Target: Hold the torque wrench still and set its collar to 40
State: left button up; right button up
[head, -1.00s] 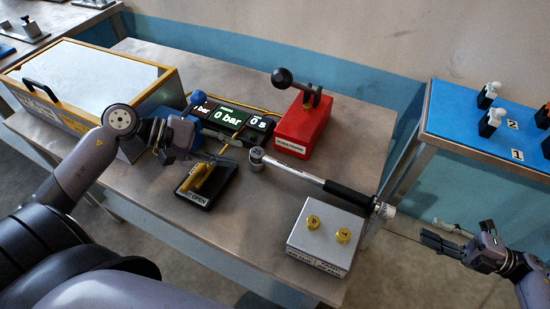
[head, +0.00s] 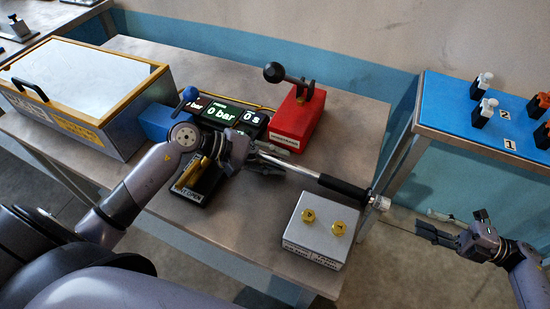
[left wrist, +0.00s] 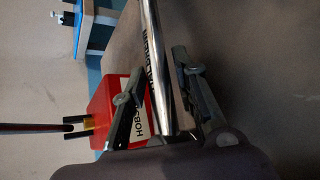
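The torque wrench (head: 300,169) lies across the table, its black grip (head: 343,186) and silver collar end (head: 379,202) pointing right, past the table edge. My left gripper (head: 270,166) is at the wrench's left end and hides its head. In the left wrist view, the bright wrench shaft (left wrist: 158,70) runs between the two fingers of my left gripper (left wrist: 160,85), which stand apart; firm contact does not show. My right gripper (head: 424,232) is empty, right of and below the collar end, apart from it; its finger gap is unclear. The collar's scale is too small to read.
A red block (head: 298,122) with a ball-topped lever stands behind the wrench, close to my left gripper. A grey box (head: 315,250) with two brass knobs stands in front. A black tray (head: 192,197) with yellow pieces lies left. A blue-topped table (head: 455,105) stands right.

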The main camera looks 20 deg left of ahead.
pick_arm(q)
grip_shut()
dwell(1.1)
dwell(0.4)
dwell(1.5)
